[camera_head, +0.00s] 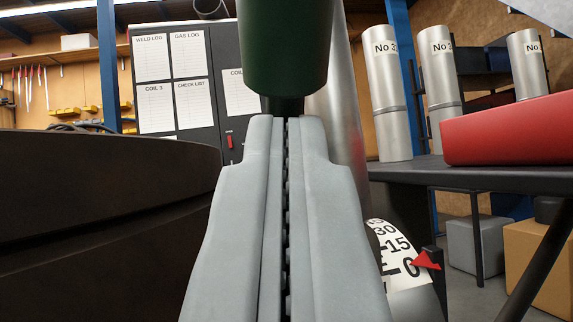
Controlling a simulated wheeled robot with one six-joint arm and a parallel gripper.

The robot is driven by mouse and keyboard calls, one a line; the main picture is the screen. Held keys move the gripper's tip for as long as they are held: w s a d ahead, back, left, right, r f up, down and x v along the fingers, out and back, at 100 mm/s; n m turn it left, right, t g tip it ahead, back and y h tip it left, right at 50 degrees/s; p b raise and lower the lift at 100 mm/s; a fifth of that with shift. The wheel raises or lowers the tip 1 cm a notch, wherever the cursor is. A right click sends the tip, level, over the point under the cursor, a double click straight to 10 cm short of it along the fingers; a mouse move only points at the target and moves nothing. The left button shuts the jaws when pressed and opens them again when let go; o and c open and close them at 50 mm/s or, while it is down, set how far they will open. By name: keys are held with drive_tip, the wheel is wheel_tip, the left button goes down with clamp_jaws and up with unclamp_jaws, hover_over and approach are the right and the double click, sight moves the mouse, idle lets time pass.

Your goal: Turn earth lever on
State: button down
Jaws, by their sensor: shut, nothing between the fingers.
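My gripper (283,120) is shut and empty in the middle of the view, its two grey fingers pressed together and pointing away from the camera. A dark green cylinder (283,48) with a short black stem below it stands upright just beyond and above the fingertips. It looks like the grip of a lever, but no label names it as the earth lever. Its top is cut off by the picture edge and the stem's lower part is hidden behind the fingers. I cannot tell whether the fingertips touch it.
A white dial (395,255) with a red pointer (427,260) at 0 is at lower right. A large dark round body (90,215) fills the left. A table (440,172) on the right carries metal cylinders (388,95) and a red object (510,130). A paper-covered board (170,80) stands behind.

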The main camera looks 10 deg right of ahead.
sight(243, 63)
drive_tip(key=shift+r, duration=0.1)
idle(0.3)
drive_tip(key=r+g+y, duration=0.1)
drive_tip(key=w+r+n+g+y, duration=0.1)
drive_tip(key=g, duration=0.1)
drive_tip(key=shift+w+r+n+g, duration=0.15)
drive_tip(key=shift+r+n+g, duration=0.05)
drive_tip(key=shift+n+g, duration=0.1)
drive_tip(key=g, duration=0.1)
drive_tip(key=w+r+g, duration=0.1)
drive_tip(key=shift+w+a+r+n+g+y, duration=0.1)
drive_tip(key=shift+w+n+g+y, duration=0.2)
drive_tip(key=shift+n+g+y, duration=0.1)
drive_tip(key=shift+w+r, duration=0.15)
drive_tip(key=shift+w, duration=0.2)
drive_tip(key=shift+w+r, duration=0.1)
drive_tip(key=shift+r, duration=0.05)
idle(0.3)
